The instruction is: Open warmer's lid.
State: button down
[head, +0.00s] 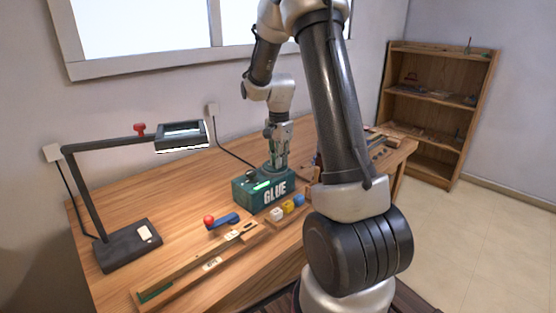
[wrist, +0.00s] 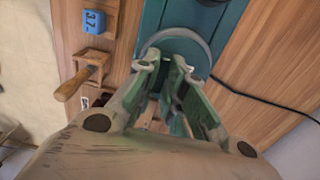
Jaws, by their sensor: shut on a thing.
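The warmer (head: 272,197) is a teal box marked GLUE, standing on the bench in the head view. It also shows as a teal strip at the top of the wrist view (wrist: 168,18). A round grey rim (wrist: 203,43), apparently the lid's edge, curves around my fingertips. My gripper (head: 277,164) points down onto the warmer's top. In the wrist view its green-padded fingers (wrist: 167,66) are close together, shut on what appears to be the lid's handle. The fingers hide most of the handle and lid. I cannot tell whether the lid is raised.
A blue lever with a red ball (head: 222,221) lies left of the warmer. Coloured blocks (head: 288,207) sit in front of it. A long wooden tray (head: 185,273) lies near the front edge. A black lamp (head: 128,245) stands at the left. A cable runs behind the warmer.

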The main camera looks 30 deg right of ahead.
jog(key=w+d, duration=0.1)
jog(key=d, duration=0.6)
jog(key=shift+w, duration=0.2)
jog(key=c, duration=1.5)
grip_release()
jog(key=shift+r, duration=0.15)
notch_tip(320, 180, up, 12)
